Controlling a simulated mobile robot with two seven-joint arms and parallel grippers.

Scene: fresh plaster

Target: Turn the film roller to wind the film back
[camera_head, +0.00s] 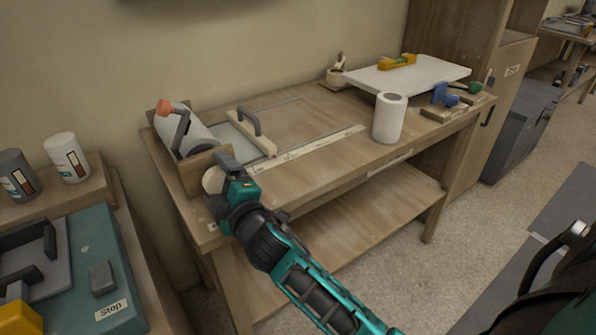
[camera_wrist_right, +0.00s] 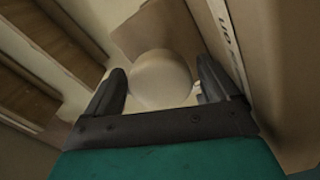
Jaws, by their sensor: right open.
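The film roller (camera_head: 198,135) is a white roll between wooden end supports at the left end of a wooden bench. A crank with an orange-pink grip (camera_head: 166,107) stands at its far end. A pale round knob (camera_head: 211,180) sticks out at the near support (camera_head: 195,172). My right gripper (camera_head: 231,172) is at this knob, partly covering it. In the right wrist view the knob (camera_wrist_right: 160,78) lies between the two open fingers (camera_wrist_right: 162,82), with narrow gaps at its sides. My left gripper is not in view.
A handled block (camera_head: 254,136) and a ruled strip (camera_head: 310,148) lie beside the roller. A white paper roll (camera_head: 389,118) and a white board (camera_head: 432,72) are farther right. A teal machine labelled "Stop" (camera_head: 110,262) stands at left. The bench's lower shelf (camera_head: 350,235) is empty.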

